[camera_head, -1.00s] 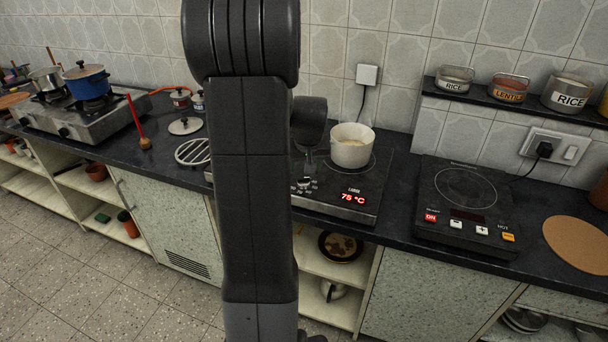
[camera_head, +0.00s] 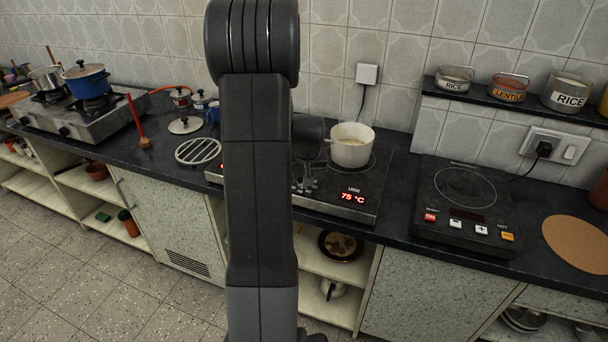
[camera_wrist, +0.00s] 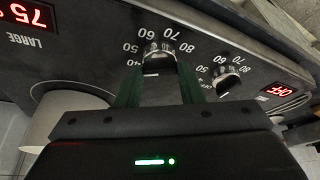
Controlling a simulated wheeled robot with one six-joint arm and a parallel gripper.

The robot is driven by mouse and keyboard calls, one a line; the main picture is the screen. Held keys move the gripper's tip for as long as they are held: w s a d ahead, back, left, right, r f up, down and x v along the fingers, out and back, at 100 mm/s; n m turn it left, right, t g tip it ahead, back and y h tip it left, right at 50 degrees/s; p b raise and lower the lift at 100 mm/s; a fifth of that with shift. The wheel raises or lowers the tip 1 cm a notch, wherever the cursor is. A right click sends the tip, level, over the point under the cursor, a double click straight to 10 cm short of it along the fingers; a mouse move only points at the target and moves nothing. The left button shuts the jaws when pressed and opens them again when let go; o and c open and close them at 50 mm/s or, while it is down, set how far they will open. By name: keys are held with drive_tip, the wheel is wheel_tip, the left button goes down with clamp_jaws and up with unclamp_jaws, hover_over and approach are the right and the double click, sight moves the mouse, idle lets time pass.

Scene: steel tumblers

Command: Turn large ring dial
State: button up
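The dial nearer the LARGE display (camera_wrist: 158,55) is a round knob on the dark cooktop panel, inside a scale whose visible numbers run from 40 to 80. My gripper (camera_wrist: 160,72) has its green fingers on either side of this dial, at or very near its sides; contact is not clear. In the head view my gripper (camera_head: 308,178) is low over the cooktop's front panel and partly hides the dials. The red display (camera_head: 353,198) above reads 75 °C and is labelled LARGE; it also shows in the wrist view (camera_wrist: 22,14).
A second dial (camera_wrist: 228,80) sits close beside, near a red OFF display (camera_wrist: 279,90). A pale pot (camera_head: 352,148) stands on the cooktop just behind. Another hob (camera_head: 465,205) is at the right. A round metal trivet (camera_head: 193,151) lies at the left.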

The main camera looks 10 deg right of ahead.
drive_tip(key=shift+c, duration=0.8)
drive_tip(key=shift+b, duration=0.35)
drive_tip(key=n+b, duration=0.1)
drive_tip(key=n+y+b, duration=0.1)
drive_tip(key=n, duration=0.1)
drive_tip(key=shift+d+f+b, duration=0.2)
drive_tip(key=shift+b, duration=0.1)
drive_tip(key=n+y+b, duration=0.1)
drive_tip(key=n+b, duration=0.1)
drive_tip(key=shift+w+d+n, duration=0.1)
drive_tip(key=shift+n, duration=0.3)
drive_tip(key=n+g+y+b, duration=0.1)
drive_tip(key=n+b, duration=0.1)
drive_tip(key=n, duration=0.1)
drive_tip(key=shift+d+r, duration=0.1)
drive_tip(key=shift+w+d+r+n+g+y+b, duration=0.1)
drive_tip(key=shift+n+g+y+b, duration=0.3)
drive_tip(key=shift+n, duration=1.2)
